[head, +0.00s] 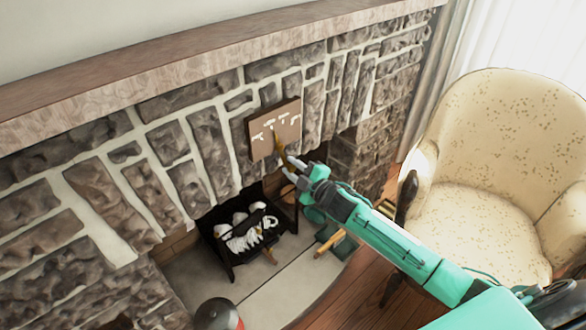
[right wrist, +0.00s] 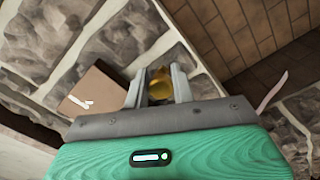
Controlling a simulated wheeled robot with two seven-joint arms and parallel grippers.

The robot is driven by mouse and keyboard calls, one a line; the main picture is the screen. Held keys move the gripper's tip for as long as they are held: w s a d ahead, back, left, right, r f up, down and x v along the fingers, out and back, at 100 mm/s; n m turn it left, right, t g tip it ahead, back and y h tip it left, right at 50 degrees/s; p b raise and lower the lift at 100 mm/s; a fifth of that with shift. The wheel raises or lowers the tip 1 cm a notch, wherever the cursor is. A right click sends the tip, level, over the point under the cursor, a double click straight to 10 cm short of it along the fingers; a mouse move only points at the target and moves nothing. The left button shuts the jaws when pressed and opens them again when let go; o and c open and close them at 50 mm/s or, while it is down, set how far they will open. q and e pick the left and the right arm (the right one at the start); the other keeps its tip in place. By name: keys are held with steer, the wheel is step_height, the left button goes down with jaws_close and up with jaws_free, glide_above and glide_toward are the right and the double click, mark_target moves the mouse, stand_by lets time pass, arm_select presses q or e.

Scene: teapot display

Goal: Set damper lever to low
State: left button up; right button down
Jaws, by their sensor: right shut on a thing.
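The damper plate (head: 274,130) is a brown panel with white markings on the stone chimney front in the head view. It also shows at left in the right wrist view (right wrist: 92,101). The damper lever (head: 280,146) is a thin brass-coloured bar in front of the plate, slanting down to the right. My right gripper (head: 289,167) is at its lower end, shut on it. In the right wrist view, the lever's rounded golden end (right wrist: 159,84) sits between the two fingers. The small lettering is too blurred to read. My left gripper is not in view.
A black grate (head: 233,262) with pale logs sits in the fireplace opening below. A cream armchair (head: 500,150) stands close to my right arm. A wooden mantel (head: 180,65) runs above the stone wall. A dark rounded object (head: 220,314) is at the bottom.

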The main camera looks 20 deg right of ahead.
steer(key=c, duration=1.2)
jaws_free()
steer(key=shift+a+r, duration=0.1)
steer(key=shift+a, duration=0.2)
steer(key=shift+c, duration=0.2)
steer(key=shift+d, duration=0.1)
steer(key=shift+s+d, duration=0.2)
steer(key=shift+s, duration=0.35)
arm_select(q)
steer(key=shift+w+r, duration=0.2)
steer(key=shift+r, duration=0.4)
arm_select(e)
steer(key=v, duration=1.2)
steer(key=shift+s, duration=0.35)
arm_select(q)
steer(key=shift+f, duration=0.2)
